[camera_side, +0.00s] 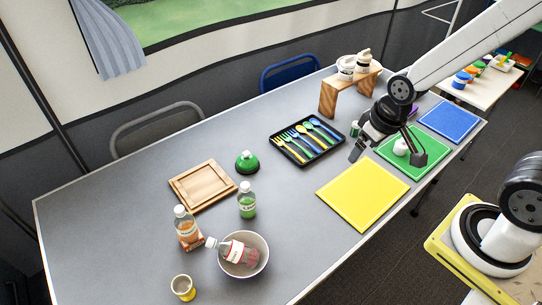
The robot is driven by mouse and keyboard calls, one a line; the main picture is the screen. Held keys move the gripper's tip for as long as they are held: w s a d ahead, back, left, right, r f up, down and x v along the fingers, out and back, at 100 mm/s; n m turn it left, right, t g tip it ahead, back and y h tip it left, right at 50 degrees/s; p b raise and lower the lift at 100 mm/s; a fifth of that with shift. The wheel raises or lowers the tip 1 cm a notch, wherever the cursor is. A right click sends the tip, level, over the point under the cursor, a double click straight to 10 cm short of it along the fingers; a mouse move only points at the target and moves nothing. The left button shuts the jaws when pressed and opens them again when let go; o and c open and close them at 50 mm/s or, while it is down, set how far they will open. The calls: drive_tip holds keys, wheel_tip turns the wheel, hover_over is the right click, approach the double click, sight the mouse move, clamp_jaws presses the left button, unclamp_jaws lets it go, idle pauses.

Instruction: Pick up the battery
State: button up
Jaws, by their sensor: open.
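I cannot make out for certain which thing is the battery. A small dark green cylinder (355,129) stands on the table just left of my gripper and could be it, but it is too small to tell. My gripper (388,154) is open, with its fingers spread and pointing down near the left edge of the green mat (432,159). A small white rounded object (401,147) shows on the green mat by the right finger. I cannot tell whether the fingers touch anything.
A yellow mat (362,193) lies in front of my gripper and a blue mat (450,121) to the right. A black cutlery tray (318,151) and a wooden stand (329,98) are close by. Bottles, a bowl (262,266) and a wooden board (187,194) are farther left.

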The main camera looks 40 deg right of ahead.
sight(355, 129)
idle(0.4)
drive_tip(key=shift+c, duration=0.7)
drive_tip(key=w+d+f+m+t+y, duration=0.1)
drive_tip(key=w+d+f+m+y, duration=0.2)
drive_tip(key=w+d+f+m, duration=0.45)
drive_tip(key=w+d+f+m+t+y, duration=0.1)
drive_tip(key=w+d+f+m+y, duration=0.3)
drive_tip(key=w+m, duration=0.6)
drive_tip(key=d+f+m+t+h, duration=0.2)
drive_tip(key=d+f+m+t, duration=0.1)
drive_tip(key=d, duration=0.4)
drive_tip(key=d+f+m+t+h, duration=0.2)
drive_tip(key=d+f+m, duration=0.3)
drive_tip(key=d+m, duration=0.3)
drive_tip(key=s+d+f+m+t+h, duration=0.1)
drive_tip(key=d+f+m+t, duration=0.3)
drive_tip(key=d+m, duration=0.2)
drive_tip(key=shift+d+f+m+h, duration=0.3)
drive_tip(key=shift+d+h, duration=0.1)
drive_tip(key=shift+d, duration=0.45)
drive_tip(key=shift+x, duration=1.35)
